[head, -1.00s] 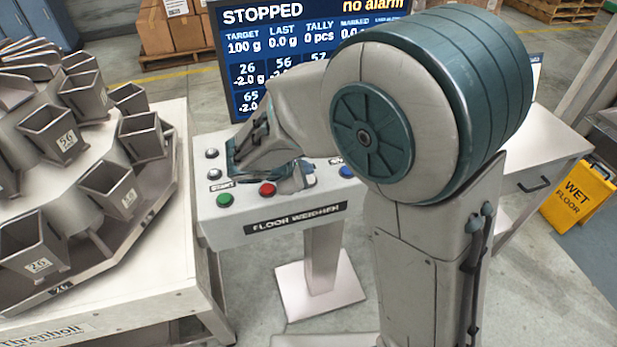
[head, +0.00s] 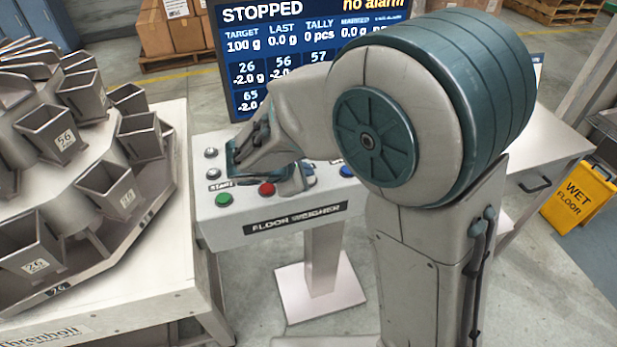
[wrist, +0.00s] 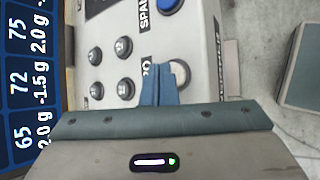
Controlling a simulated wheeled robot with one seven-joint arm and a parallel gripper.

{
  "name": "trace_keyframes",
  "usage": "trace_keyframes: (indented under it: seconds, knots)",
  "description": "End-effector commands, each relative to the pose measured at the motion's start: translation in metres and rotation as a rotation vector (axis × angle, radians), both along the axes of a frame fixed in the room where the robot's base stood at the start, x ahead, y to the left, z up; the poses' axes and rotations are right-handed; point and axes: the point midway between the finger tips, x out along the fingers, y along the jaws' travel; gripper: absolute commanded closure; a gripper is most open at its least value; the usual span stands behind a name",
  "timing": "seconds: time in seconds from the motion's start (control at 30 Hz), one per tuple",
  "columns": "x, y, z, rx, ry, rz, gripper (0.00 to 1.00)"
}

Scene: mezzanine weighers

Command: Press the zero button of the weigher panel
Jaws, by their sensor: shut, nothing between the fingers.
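The weigher panel (head: 212,232) is a pale pedestal box marked FLOOR WEIGHER, with a green START button (head: 223,199), a red button (head: 266,189) and a blue button (head: 346,171). In the wrist view, a pale round button (wrist: 181,74) sits beside a label (wrist: 147,74) whose visible letters end in "RO"; my fingers partly cover both. My gripper (wrist: 160,68) is shut and empty, its blue fingertips over the panel beside that pale button. I cannot tell whether they touch it. In the head view, my gripper (head: 297,179) is largely hidden by my arm.
A display (head: 260,15) behind the panel reads STOPPED and no alarm. Small dark knobs (wrist: 123,47) sit on the panel's face. A multi-bucket weigher (head: 95,200) stands at the left. A yellow wet floor sign (head: 580,198) and a table (head: 548,150) are at the right.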

Motion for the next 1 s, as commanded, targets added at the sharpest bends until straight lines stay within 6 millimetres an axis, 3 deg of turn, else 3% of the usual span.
trace_keyframes:
  seconds: [1.0]
  knots:
    - [-0.0002,0.0001,-0.0087,0.000,0.000,0.000,1.00]
